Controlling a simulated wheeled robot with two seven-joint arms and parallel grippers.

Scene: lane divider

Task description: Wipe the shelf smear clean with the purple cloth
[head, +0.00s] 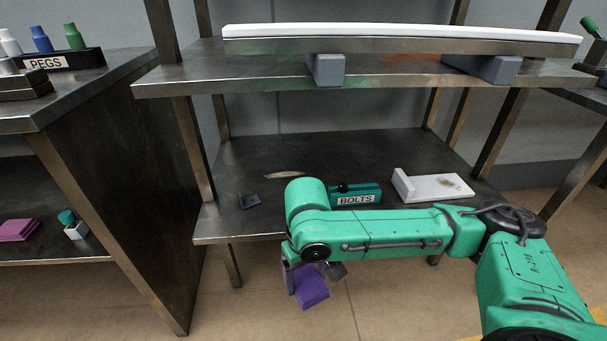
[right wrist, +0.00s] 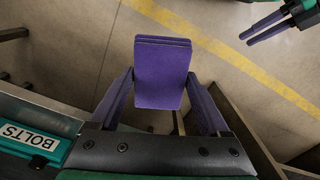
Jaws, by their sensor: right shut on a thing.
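The purple cloth (head: 312,291) is a folded pad held in my right gripper (head: 309,281), in front of and below the lower shelf. In the right wrist view the cloth (right wrist: 162,72) sits between the two purple fingers, which are shut on its sides. A thin pale brown smear (head: 284,174) lies on the lower shelf (head: 240,166), left of its middle. A brownish stain also shows on a white slab on that shelf. My left gripper (right wrist: 266,29) shows only at the top right of the right wrist view; its fingers lie close together, and I cannot tell if they touch.
The upper shelf (head: 200,75) carries a long white board (head: 400,33) on grey blocks. Metal posts flank the opening.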

